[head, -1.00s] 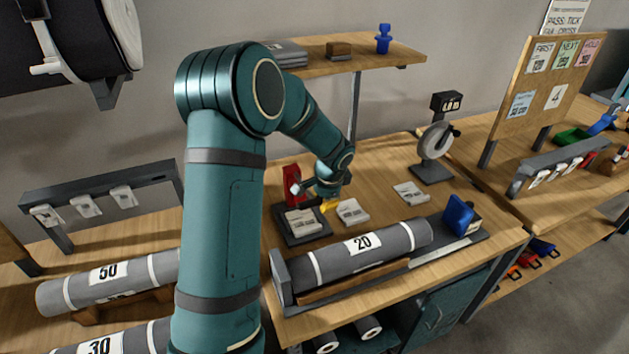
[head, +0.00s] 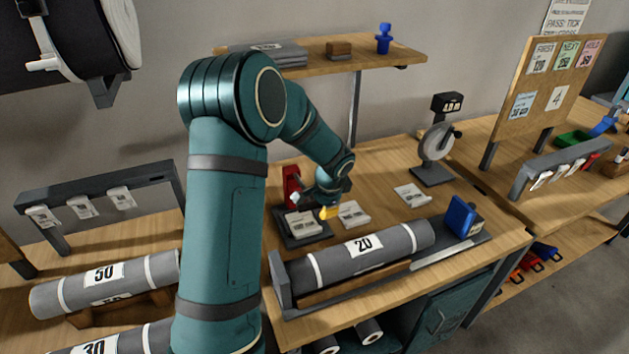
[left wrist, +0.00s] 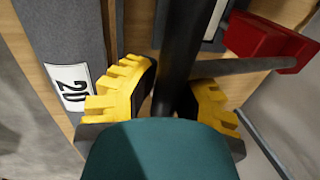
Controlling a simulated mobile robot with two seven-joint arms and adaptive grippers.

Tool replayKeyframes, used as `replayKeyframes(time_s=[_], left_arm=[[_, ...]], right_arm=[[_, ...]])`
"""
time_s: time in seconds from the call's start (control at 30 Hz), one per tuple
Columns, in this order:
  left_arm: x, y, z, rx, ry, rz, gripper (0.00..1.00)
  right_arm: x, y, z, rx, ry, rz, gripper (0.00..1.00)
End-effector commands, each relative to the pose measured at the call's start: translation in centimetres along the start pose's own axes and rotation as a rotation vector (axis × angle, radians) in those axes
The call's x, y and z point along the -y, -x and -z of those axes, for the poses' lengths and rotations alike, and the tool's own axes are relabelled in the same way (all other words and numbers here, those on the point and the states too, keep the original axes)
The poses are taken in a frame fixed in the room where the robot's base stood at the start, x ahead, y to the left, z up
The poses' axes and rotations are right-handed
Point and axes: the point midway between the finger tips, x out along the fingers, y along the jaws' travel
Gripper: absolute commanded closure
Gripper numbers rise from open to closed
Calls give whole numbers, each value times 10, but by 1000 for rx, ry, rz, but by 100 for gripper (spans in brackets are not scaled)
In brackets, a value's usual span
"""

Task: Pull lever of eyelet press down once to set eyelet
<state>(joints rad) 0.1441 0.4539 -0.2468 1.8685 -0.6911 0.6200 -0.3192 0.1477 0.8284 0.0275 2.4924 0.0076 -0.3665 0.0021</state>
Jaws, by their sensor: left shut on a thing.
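The red eyelet press (head: 291,183) stands on a dark base near the left end of the middle bench. It also shows at the upper right of the left wrist view (left wrist: 262,40). Its lever is a grey rod (left wrist: 240,66) running from the red body to a black grip (left wrist: 178,45). My left gripper (head: 326,211) is just right of the press, low over the bench. In the left wrist view its yellow fingers (left wrist: 172,105) are on either side of the black grip, shut on it. A white card (head: 305,224) lies on the press base. My right gripper is out of view.
A grey roll marked 20 (head: 375,249) lies in a cradle along the bench's front. White cards (head: 353,214) lie right of the gripper. A dial stand (head: 436,145) is at the back right. A shelf (head: 345,60) hangs above the bench.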

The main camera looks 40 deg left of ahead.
Motion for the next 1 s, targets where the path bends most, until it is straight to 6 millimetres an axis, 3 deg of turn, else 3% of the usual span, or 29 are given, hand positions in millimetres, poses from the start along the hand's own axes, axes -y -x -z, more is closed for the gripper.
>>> replayKeyframes(time_s=[1.0], left_arm=[[-6,-17,1,1,-3,-6,100]], right_arm=[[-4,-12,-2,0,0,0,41]])
